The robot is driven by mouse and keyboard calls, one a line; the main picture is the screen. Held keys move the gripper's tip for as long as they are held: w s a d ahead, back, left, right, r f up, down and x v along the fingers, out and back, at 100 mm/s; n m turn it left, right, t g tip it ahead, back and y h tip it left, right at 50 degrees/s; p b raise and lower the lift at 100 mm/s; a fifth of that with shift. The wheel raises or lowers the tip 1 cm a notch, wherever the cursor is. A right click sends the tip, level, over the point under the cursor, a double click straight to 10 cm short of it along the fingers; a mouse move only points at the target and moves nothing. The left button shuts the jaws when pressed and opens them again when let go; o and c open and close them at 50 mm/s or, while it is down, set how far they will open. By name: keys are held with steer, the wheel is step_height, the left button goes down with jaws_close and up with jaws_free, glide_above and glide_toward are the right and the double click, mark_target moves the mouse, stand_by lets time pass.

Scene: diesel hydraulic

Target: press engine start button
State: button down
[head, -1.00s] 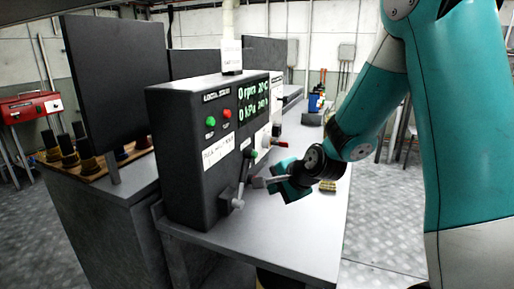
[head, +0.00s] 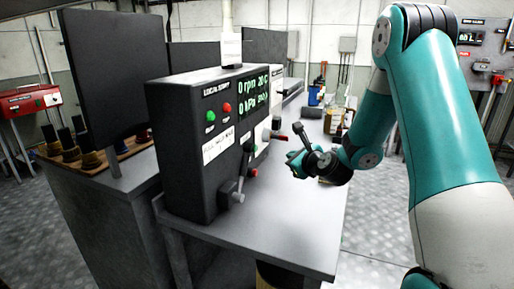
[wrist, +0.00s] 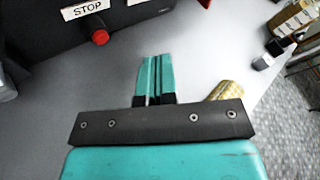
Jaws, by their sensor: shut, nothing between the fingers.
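The black control panel (head: 185,180) stands on the grey bench, with a green button (head: 210,117) and a red button (head: 227,107) on its face. Their small labels are too blurred to read, so I cannot tell which starts the engine. Another red button (head: 254,172) sits lower, near the lever; it may be the red button (wrist: 100,37) by the STOP label in the wrist view. My gripper (head: 291,158) is right of the panel, above the bench and apart from these buttons. In the wrist view its teal fingers (wrist: 155,78) are together and empty.
A grey lever (head: 237,180) with a dark knob juts from the panel's front. A red-handled valve (head: 280,137) sticks out beyond it. A yellow cylinder (wrist: 226,90) lies on the bench beside my gripper in the wrist view. The front of the bench top (head: 270,240) is clear.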

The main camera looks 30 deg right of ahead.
mark_target(254, 148)
steer(key=w+a+p, duration=0.5)
steer(key=w+p, duration=0.1)
steer(key=p, duration=0.1)
steer(key=shift+p, duration=0.3)
steer(key=shift+w, duration=0.15)
stand_by(1.8)
steer(key=shift+w+a+p, duration=0.2)
steer(key=shift+p, duration=0.5)
